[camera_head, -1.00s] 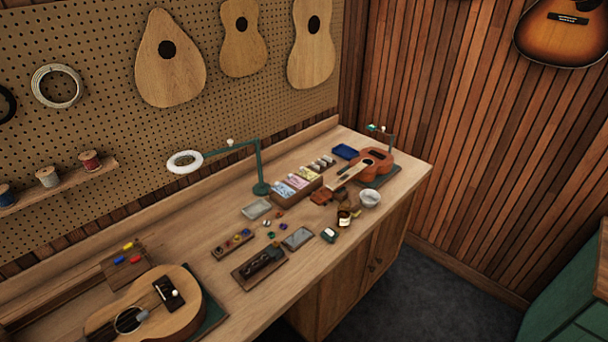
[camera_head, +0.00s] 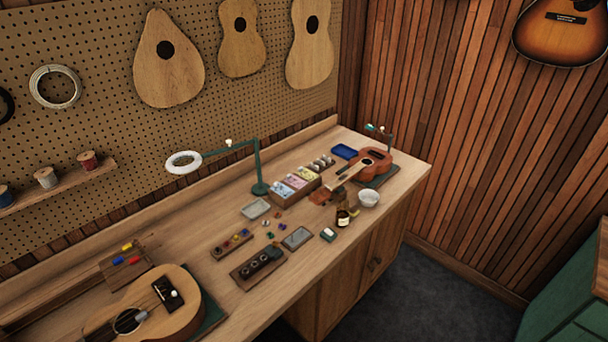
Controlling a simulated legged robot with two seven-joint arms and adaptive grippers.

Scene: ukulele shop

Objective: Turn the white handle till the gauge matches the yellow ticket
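Neither of my grippers is in view. I cannot make out a handle or a gauge for sure. A black piece (camera_head: 163,287) with a small white part (camera_head: 174,293) is on the body of the large ukulele (camera_head: 130,320) at the front left. A small dark device with a pale face (camera_head: 328,234) sits near the bench's front edge. No yellow ticket can be told for certain. A yellow piece (camera_head: 127,246) lies on a small wooden rack at the left, and a yellowish card (camera_head: 306,174) shows in the wooden card box (camera_head: 296,191).
The wooden bench (camera_head: 215,278) runs along a pegboard wall. A green lamp (camera_head: 259,170) with a white ring stands at its back. A second ukulele (camera_head: 372,161), a white bowl (camera_head: 369,198), an amber bottle (camera_head: 343,217) and small trays crowd the right half. Floor (camera_head: 440,300) is clear in front.

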